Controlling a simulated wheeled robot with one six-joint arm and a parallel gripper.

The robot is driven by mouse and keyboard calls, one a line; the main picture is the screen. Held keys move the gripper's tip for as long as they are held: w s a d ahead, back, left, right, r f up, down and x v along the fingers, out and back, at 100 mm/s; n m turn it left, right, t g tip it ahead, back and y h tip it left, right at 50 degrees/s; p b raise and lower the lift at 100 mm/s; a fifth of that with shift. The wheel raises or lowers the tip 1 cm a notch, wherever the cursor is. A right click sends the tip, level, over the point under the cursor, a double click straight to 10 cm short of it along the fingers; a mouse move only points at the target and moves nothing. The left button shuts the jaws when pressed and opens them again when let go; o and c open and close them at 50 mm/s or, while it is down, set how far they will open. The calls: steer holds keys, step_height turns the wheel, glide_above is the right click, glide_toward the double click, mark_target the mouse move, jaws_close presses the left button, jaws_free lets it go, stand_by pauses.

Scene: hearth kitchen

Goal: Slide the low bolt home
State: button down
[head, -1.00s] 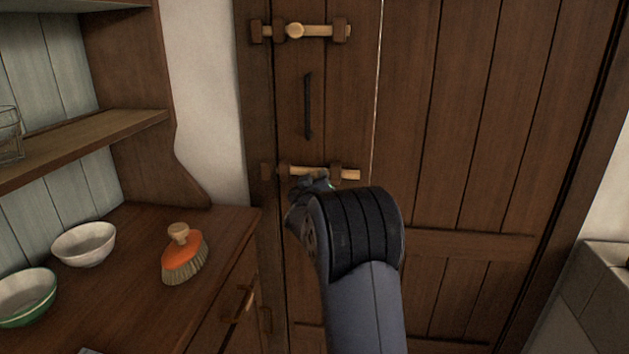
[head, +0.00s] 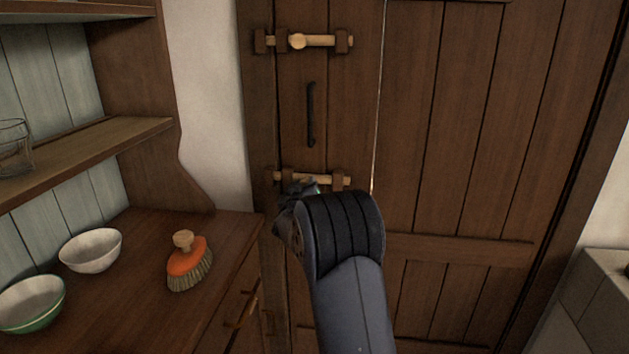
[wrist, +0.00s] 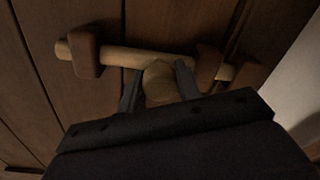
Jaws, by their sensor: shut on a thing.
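The low bolt (head: 292,176) is a pale wooden bar lying across the dark plank door below the black handle. In the wrist view the bar (wrist: 140,56) runs through two brown brackets (wrist: 86,55), and its right end reaches the keeper block (wrist: 246,74); how deep it sits there I cannot tell. My gripper (wrist: 158,76) has a finger on each side of the round wooden knob (wrist: 160,86) and is shut on it. In the head view my gripper (head: 300,188) is partly hidden by my own arm, and so is the knob.
A similar upper bolt (head: 320,41) spans its brackets and keeper. The black handle (head: 310,114) stands between the bolts. At left, a wooden counter (head: 130,290) holds an orange brush (head: 187,264), a white bowl (head: 90,250) and a green bowl (head: 32,303).

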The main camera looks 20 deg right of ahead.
steer(key=shift+w+a, duration=0.4)
steer(key=shift+a, duration=0.2)
steer(key=c, duration=1)
jaws_free()
steer(key=shift+a, duration=0.1)
steer(key=v, duration=1)
steer(key=shift+s+a, duration=0.25)
steer(key=shift+s, duration=0.05)
